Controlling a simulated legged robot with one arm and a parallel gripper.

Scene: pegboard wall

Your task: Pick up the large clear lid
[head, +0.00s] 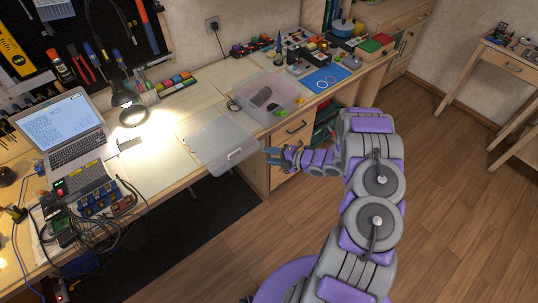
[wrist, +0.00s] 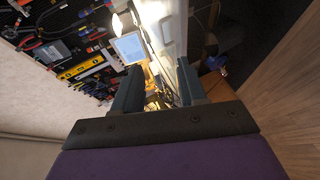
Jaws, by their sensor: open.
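The large clear lid (head: 218,143) lies flat on the workbench in the head view, and its front end reaches the bench's front edge. A pale handle-like clip shows at that front end. My gripper (head: 270,155) is just right of the lid's front end, near the bench edge, with its fingers pointing left towards it. I see no clear contact, and the exact gap is hard to judge. In the wrist view my gripper (wrist: 160,80) has its two dark fingers apart with nothing held between them. I cannot make out the lid for sure there.
A clear box (head: 252,88) with items inside stands on the bench right of the lid. A laptop (head: 62,130) and a lit lamp (head: 124,98) are to the left. Wooden drawers (head: 292,128) are below the bench beside my arm. Open floor lies to the right.

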